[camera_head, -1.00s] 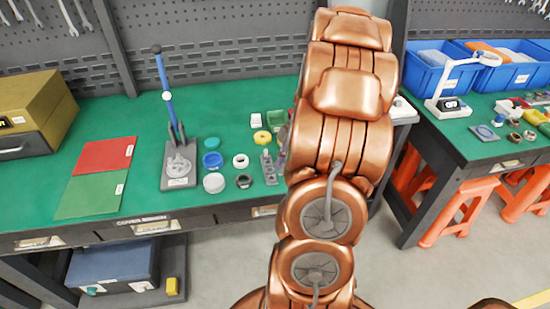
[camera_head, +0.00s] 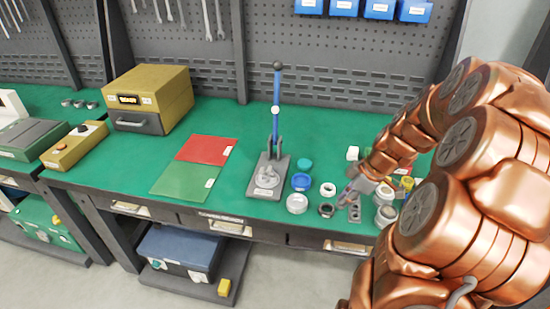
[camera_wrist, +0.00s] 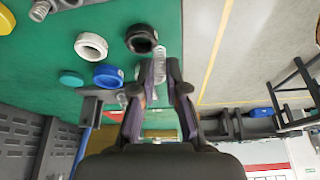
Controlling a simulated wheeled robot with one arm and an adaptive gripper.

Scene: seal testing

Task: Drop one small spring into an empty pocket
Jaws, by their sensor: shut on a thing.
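My gripper (camera_head: 350,197) hangs over the right part of the green bench. In the wrist view its fingers (camera_wrist: 160,80) are closed on a small, pale, see-through spring (camera_wrist: 160,62), which sticks out past the fingertips. A grey strip with pockets (camera_head: 354,214) lies below and beside the gripper in the head view. It is partly hidden, and I cannot tell which pockets are empty. The spring is too small to make out in the head view.
A lever press (camera_head: 267,178) stands further left. Jars and small parts (camera_head: 386,205) crowd the right. Red and green mats (camera_head: 187,180) lie clear.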

